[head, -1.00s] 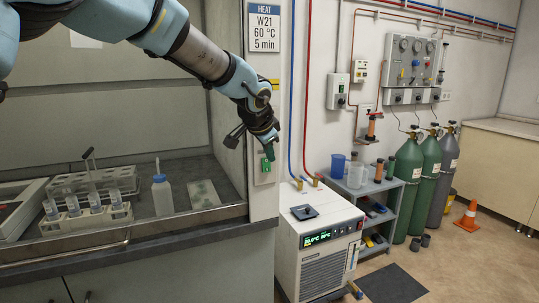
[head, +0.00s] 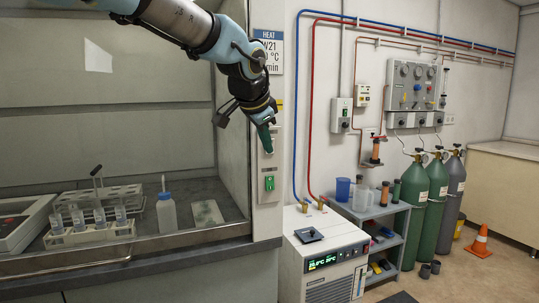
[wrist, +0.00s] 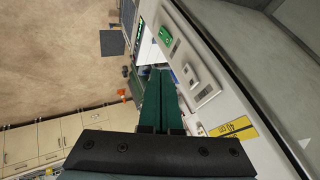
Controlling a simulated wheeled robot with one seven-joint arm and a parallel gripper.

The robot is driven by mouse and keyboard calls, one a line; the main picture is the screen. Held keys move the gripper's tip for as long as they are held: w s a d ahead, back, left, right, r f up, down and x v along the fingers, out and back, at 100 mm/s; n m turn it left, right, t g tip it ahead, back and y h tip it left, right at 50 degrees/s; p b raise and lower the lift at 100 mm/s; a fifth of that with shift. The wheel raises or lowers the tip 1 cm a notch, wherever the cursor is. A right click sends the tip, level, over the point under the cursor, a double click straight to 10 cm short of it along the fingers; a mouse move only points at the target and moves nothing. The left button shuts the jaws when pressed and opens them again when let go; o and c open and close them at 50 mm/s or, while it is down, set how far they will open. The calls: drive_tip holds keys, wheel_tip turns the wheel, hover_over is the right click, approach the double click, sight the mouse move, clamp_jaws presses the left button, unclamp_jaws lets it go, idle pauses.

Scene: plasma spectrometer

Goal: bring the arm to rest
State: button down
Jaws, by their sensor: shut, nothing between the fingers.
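My gripper (head: 267,140) hangs at the end of my arm in the head view, pointing down in front of the wall strip at the right edge of the fume hood. Its green fingers are together and empty. In the wrist view my gripper (wrist: 160,78) shows the two green fingers side by side, with a switch plate on the wall just to their right. In the head view a green switch (head: 269,184) sits on that strip below the fingertips. I cannot tell whether the fingers touch the wall plate. The arm reaches in from the upper left, bent downward.
The hood bench holds a tube rack (head: 90,230), a wash bottle (head: 166,213) and a balance-like device (head: 22,222). A white chiller (head: 325,265) stands below right. A grey shelf (head: 385,212), green gas cylinders (head: 412,205) and an orange cone (head: 480,241) stand further right. Open floor shows at right.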

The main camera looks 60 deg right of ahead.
idle(0.6)
drive_tip(key=w+a+f+n+t+y, duration=0.15)
drive_tip(key=w+a+f+n, duration=0.35)
drive_tip(key=w+a, duration=0.8)
drive_tip(key=w+a+f+n+y, duration=0.2)
drive_tip(key=w+a+f+n, duration=0.15)
drive_tip(key=w+a, duration=0.45)
drive_tip(key=w+a+f+n+y, duration=0.1)
drive_tip(key=w+a+f+n, duration=0.3)
drive_tip(key=a, duration=0.8)
drive_tip(key=s+a+f+n+y, duration=0.1)
drive_tip(key=s+a+f+n, duration=0.1)
drive_tip(key=a, duration=0.8)
drive_tip(key=s+a+f+n+g, duration=0.1)
drive_tip(key=s+a+f+n, duration=0.2)
drive_tip(key=a, duration=0.7)
drive_tip(key=s+a+f+n+g+y, duration=0.1)
drive_tip(key=s+a+f+n, duration=0.2)
drive_tip(key=a, duration=0.7)
wheel_tip(320, 180, down, 2)
drive_tip(key=shift+s+f+n+y, duration=0.15)
drive_tip(key=shift+s+n+y, duration=0.15)
drive_tip(key=shift+n, duration=0.75)
drive_tip(key=shift+w, duration=0.1)
